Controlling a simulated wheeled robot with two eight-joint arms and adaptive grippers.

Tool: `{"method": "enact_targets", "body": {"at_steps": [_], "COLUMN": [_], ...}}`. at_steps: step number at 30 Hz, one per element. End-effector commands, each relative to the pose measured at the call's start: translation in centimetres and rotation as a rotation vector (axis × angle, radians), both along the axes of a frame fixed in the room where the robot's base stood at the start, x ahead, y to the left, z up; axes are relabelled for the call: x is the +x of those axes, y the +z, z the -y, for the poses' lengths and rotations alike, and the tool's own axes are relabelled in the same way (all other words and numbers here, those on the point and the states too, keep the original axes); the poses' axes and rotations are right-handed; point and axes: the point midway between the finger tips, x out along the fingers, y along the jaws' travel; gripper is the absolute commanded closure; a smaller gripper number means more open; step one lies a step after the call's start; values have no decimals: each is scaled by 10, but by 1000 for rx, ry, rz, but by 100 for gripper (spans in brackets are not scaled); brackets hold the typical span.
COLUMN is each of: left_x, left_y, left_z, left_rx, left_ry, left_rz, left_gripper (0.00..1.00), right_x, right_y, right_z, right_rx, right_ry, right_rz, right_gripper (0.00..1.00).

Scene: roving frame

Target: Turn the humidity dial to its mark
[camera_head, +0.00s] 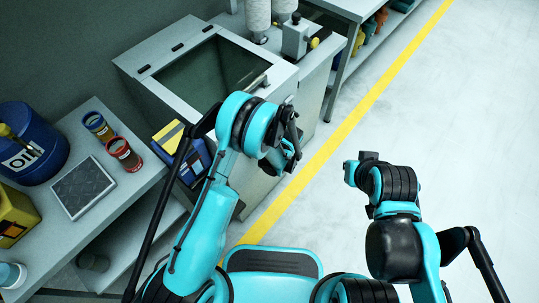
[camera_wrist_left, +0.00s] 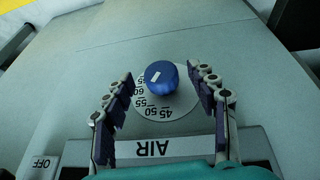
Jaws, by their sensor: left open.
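In the left wrist view a round blue knob (camera_wrist_left: 162,84) with a short white bar on top sits on a pale dial plate (camera_wrist_left: 185,104) with printed numbers, among them 45, 50 and 55. A label reading AIR (camera_wrist_left: 161,149) appears upside down below it. I cannot make out a separate target mark. My left gripper (camera_wrist_left: 160,74) is open, one finger on each side of the knob, with gaps visible. In the head view my left gripper (camera_head: 289,140) is at the cabinet's front; the knob is hidden there. My right gripper (camera_head: 358,168) is over the floor, its fingers unclear.
The grey cabinet (camera_head: 140,62) has a dark window (camera_head: 205,75). A bench (camera_head: 128,205) on the left holds a blue drum (camera_head: 45,165), cans and a yellow box (camera_head: 14,215). An OFF label (camera_wrist_left: 40,163) is at lower left. Floor right of the yellow line (camera_head: 375,88) is clear.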

Motion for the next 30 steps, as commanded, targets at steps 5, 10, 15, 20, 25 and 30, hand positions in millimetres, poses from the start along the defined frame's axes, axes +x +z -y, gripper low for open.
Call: {"method": "enact_targets", "body": {"at_steps": [5,10,15,20,25,30], "left_x": [5,5,5,5,5,6], "left_y": [-16,-16,-16,-16,-16,-16], "left_z": [-5,-5,-5,-5,-5,-4], "left_rx": [0,0,0,0,2,23], "left_ry": [0,-1,-1,-1,-1,-1], "left_rz": [0,0,0,0,-3,-31], "left_gripper": [42,42,55,92,92,92], "right_x": [0,0,0,0,0,0], "right_y": [-7,-7,-7,-7,-7,-7], "right_z": [0,0,0,0,0,0], "right_rx": [0,0,0,0,0,0], "right_ry": [0,0,0,0,0,0], "right_rz": [0,0,0,0,0,0], "right_gripper": [100,100,100,100,100,100]}}
